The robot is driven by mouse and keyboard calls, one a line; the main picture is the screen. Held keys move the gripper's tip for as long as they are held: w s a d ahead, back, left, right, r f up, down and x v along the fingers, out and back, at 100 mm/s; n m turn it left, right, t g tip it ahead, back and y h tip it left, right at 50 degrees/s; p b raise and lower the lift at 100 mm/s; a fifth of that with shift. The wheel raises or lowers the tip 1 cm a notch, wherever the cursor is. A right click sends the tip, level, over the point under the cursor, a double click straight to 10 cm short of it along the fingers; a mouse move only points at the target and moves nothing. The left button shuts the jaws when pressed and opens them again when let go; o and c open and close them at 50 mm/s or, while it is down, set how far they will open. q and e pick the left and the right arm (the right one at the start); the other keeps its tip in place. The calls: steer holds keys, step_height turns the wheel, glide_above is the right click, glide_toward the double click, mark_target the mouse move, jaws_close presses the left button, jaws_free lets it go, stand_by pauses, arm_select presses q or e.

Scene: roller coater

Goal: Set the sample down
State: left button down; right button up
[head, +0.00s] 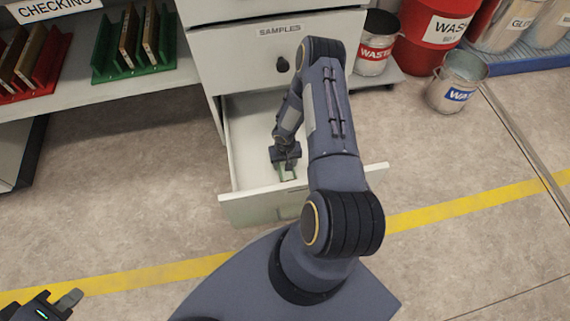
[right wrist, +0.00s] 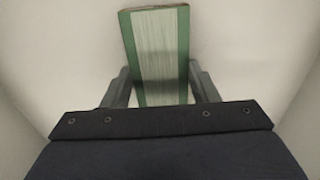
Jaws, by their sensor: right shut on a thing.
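The sample is a flat panel with green side strips and a pale, finely streaked middle; it shows in the right wrist view (right wrist: 161,50). In the head view a small part of it (head: 288,175) shows below my right gripper (head: 286,164). The gripper's two fingers (right wrist: 161,85) press on the panel's two long sides. It is inside the open drawer (head: 240,130) under the SAMPLES label (head: 279,30). I cannot tell whether the sample touches the drawer floor. My left gripper (head: 62,301) is at the bottom left corner, partly cut off, away from the drawer.
The drawer front (head: 250,208) and side walls surround my right gripper. Racks with panels, red (head: 40,75) and green (head: 125,68), stand on the left shelf.

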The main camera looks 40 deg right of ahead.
steer(key=shift+r, duration=0.1)
steer(key=shift+f, duration=0.25)
steer(key=o, duration=1)
steer(key=shift+r, duration=0.1)
